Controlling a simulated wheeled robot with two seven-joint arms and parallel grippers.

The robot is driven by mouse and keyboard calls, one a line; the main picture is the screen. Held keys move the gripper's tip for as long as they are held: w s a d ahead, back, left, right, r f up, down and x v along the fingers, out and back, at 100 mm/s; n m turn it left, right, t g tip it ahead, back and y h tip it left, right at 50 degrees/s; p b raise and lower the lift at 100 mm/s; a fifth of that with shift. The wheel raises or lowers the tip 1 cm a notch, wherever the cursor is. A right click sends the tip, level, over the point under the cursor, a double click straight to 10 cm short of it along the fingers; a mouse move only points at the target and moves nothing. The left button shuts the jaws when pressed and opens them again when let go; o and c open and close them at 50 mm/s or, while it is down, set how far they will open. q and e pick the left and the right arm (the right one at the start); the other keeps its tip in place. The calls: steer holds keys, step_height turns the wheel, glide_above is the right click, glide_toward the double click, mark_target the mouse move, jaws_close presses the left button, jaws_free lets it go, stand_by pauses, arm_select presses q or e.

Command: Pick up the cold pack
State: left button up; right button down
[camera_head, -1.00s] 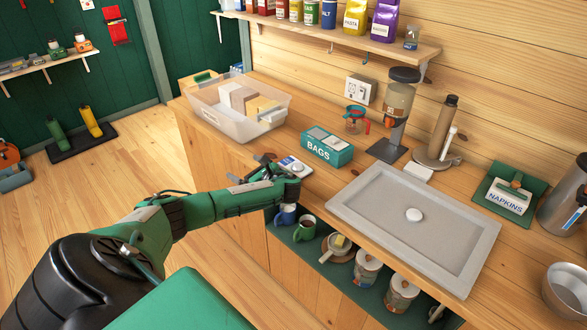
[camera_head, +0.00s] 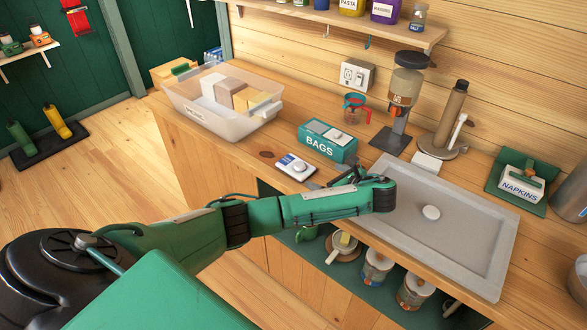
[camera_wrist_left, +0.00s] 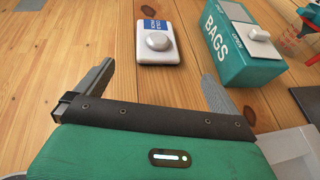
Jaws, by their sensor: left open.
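The white slab with a blue label and a round white knob, which I take for the cold pack (camera_head: 296,167), lies flat on the wooden counter, in front of the teal BAGS box. It shows near the top middle of the left wrist view (camera_wrist_left: 157,38), its label too small to read surely. My left gripper (camera_head: 350,178) is to its right in the head view, by the grey tray's left edge, partly hidden by its own wrist. In the left wrist view its two grey fingers (camera_wrist_left: 158,85) are apart and empty, with the slab beyond them, untouched. My right gripper is not in view.
The BAGS box (camera_head: 327,142) stands close behind the slab. A grey tray (camera_head: 480,265) with a white round piece lies to the right. A clear bin (camera_head: 205,118) holding boxes stands at the left. Bare counter surrounds the slab at its left and front.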

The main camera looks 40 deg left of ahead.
mark_target(304, 168)
arm_select(q)
steer(key=p+x, duration=0.1)
steer(key=x, duration=0.4)
steer(key=shift+a, duration=0.15)
steer(key=shift+a+f+p, duration=0.2)
steer(key=shift+a+p, duration=0.1)
steer(key=shift+a, duration=0.15)
steer(key=p+x, duration=0.1)
steer(key=x, duration=0.3)
steer(key=shift+a+r+p, duration=0.1)
steer(key=shift+a+p, duration=0.25)
steer(key=shift+p, duration=0.05)
steer(key=shift+a, duration=0.2)
steer(key=shift+w, duration=0.1)
steer(key=shift+c, duration=0.2)
steer(key=c, duration=1.1)
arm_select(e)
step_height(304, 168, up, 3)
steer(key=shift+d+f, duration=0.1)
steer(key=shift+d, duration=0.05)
